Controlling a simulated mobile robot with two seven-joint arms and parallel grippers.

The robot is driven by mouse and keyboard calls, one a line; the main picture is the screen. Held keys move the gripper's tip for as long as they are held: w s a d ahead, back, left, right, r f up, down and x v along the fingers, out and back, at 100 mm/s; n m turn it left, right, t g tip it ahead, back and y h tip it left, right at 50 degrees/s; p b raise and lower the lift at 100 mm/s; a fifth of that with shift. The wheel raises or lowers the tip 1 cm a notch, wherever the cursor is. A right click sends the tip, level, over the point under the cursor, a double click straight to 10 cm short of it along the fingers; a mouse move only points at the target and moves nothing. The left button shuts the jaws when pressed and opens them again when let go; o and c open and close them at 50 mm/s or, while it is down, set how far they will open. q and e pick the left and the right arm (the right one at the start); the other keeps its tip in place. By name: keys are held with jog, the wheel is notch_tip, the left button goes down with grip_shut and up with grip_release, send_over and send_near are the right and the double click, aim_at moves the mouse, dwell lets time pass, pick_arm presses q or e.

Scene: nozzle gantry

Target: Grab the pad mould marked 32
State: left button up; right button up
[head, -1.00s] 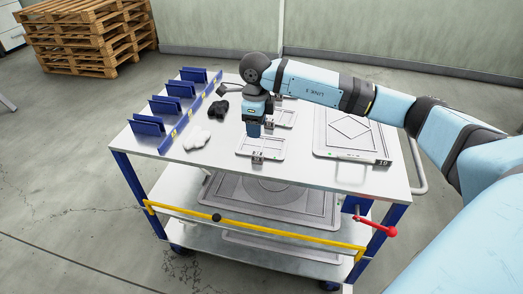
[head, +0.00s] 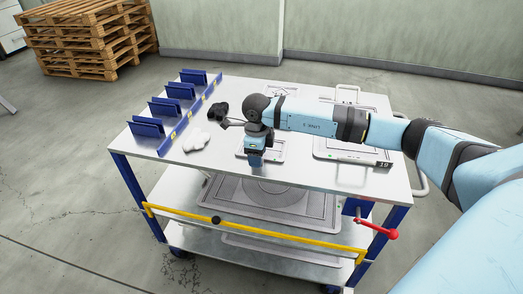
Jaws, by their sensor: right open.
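A small light-grey pad mould (head: 279,152) lies flat on the cart's top at its front middle. My right gripper (head: 256,163) points down over this mould's front edge, where its small tag block is hidden behind the gripper. The gripper is open; I cannot tell whether its fingers touch or straddle the block. Another small mould (head: 284,91) lies near the back edge, partly behind my arm. A large mould (head: 330,153) on the right carries a dark tag that looks like 19 (head: 383,165). I cannot read a 32 anywhere. My left gripper is out of view.
The cart top (head: 215,170) has a blue slotted rack (head: 172,137) along its left side. A white cloth (head: 196,141) and a black item (head: 218,109) lie beside it. Lower shelves hold large plates (head: 300,205).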

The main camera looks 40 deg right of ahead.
grip_shut()
jog(key=shift+r, duration=0.1)
